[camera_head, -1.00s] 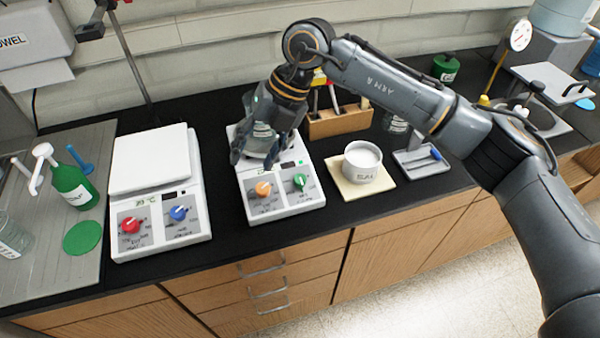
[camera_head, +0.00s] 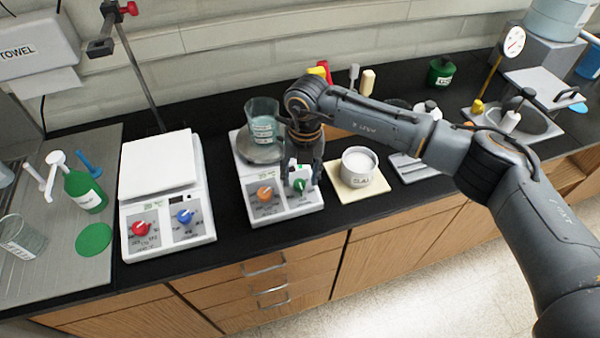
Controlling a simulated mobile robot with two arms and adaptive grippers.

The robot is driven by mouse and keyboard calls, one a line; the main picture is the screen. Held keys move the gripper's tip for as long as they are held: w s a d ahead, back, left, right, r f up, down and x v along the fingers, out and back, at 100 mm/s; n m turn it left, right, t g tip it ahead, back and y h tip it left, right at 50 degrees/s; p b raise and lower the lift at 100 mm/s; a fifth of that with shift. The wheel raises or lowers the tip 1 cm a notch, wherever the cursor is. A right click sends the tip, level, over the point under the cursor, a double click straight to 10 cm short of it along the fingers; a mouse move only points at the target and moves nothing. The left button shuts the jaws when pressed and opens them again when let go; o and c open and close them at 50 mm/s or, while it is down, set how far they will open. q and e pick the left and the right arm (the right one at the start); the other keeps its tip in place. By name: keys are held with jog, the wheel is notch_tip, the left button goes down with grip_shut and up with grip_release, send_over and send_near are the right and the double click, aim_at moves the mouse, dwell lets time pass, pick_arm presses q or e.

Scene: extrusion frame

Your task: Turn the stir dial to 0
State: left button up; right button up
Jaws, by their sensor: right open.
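A white hotplate unit (camera_head: 286,207) in the middle has an orange dial (camera_head: 265,193) on the left of its front panel and a green dial (camera_head: 299,185) on the right. The dial lettering is too small to read. My right gripper (camera_head: 302,181) is open and points down at the green dial, with a finger to either side of it. I cannot tell whether the fingers touch the dial. A glass beaker (camera_head: 262,120) with pale liquid stands on the unit's round plate, behind and left of the gripper. My left gripper is not in view.
A second white unit (camera_head: 160,165) with red (camera_head: 140,228) and blue (camera_head: 184,215) dials stands to the left. A white dish (camera_head: 359,165) on a pale pad is close on the right. A green bottle (camera_head: 84,190) stands on the grey board at far left.

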jog(key=shift+a+f, duration=0.1)
jog(key=shift+f, duration=0.8)
jog(key=shift+c, duration=0.4)
